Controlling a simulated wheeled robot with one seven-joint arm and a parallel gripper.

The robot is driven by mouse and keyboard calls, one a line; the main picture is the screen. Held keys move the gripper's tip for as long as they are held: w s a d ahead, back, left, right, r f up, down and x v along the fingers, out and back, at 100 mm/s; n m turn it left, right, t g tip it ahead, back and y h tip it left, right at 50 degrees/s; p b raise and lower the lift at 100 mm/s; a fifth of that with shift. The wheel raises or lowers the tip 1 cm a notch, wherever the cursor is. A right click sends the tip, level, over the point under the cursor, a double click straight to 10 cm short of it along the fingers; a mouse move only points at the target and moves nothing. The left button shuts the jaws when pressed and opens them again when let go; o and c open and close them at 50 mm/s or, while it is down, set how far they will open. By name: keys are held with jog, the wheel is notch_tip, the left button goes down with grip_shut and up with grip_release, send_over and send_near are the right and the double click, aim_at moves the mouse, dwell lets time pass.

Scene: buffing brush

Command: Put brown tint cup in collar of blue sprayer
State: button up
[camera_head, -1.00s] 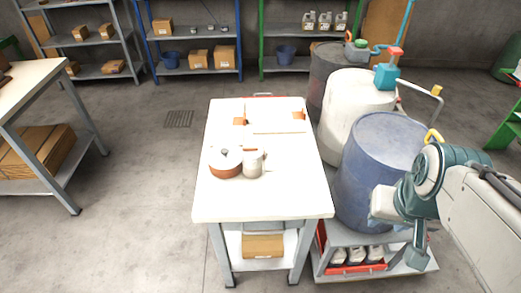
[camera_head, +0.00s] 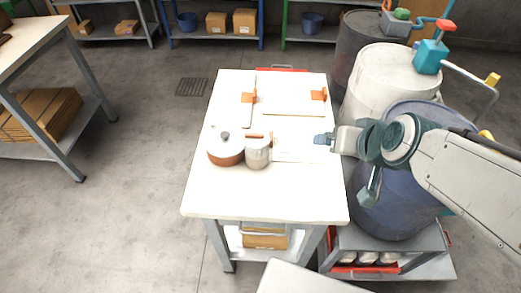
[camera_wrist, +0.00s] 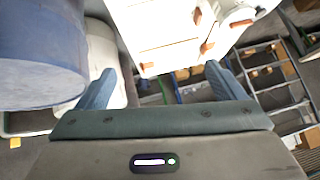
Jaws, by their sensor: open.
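No thing in view is clearly a brown tint cup or a blue sprayer. On the white worktable (camera_head: 215,195), a brown pot (camera_head: 226,156) with a pale lid and dark knob stands beside a grey-beige pot (camera_head: 258,157) with a brown piece at its top. A teal-blue pump head (camera_head: 431,56) with a red cap sits on the white drum. My gripper (camera_head: 323,139) is above the table's right part, to the right of the pots and apart from them. In the wrist view, my gripper (camera_wrist: 161,70) has its blue fingers wide apart with nothing between them.
Orange clips (camera_head: 248,97) (camera_head: 318,95) are at the table's far part. The blue drum (camera_head: 385,205), white drum (camera_head: 385,80) and dark drum (camera_head: 360,45) stand close along the table's right side. The table's near part is clear.

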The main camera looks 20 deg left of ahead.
jog(key=w+a+f+t+y+b, duration=0.2)
jog(key=a+f+b, duration=0.2)
jog(key=a, duration=0.5)
jog(key=t+b, duration=0.5)
jog(key=b, duration=0.4)
send_near(257, 132)
jog(key=s+f+t+h+b, duration=0.1)
jog(key=s+f+t+b, duration=0.2)
jog(key=s, duration=0.1)
jog(key=x, duration=0.6)
jog(key=shift+w, duration=0.4)
jog(key=b+x, duration=0.2)
jog(key=x, duration=0.4)
jog(key=shift+w+a+r, duration=0.15)
jog(key=shift+w, duration=0.1)
jog(key=shift+r, duration=0.1)
jog(key=c, duration=1.6)
